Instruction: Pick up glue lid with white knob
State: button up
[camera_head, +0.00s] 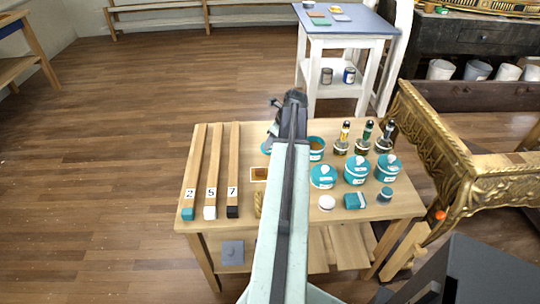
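Three teal pots stand on the right half of the wooden table, each under a teal lid with a white knob: a left one (322,170), a middle one (356,162) and a right one (388,160). I cannot tell which of them the task means. Behind the left one is an open teal pot (316,143) with brown content. My arm reaches over the table, left of the pots.
The wooden table (405,207) also bears three numbered wooden bars (211,170), several dark-topped bottles (363,138), a white round piece (326,202), a teal block (355,201) and a small teal jar (385,194). A carved gilt console (440,150) stands close on the right. Floor is free on the left.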

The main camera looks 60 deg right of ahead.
grip_shut()
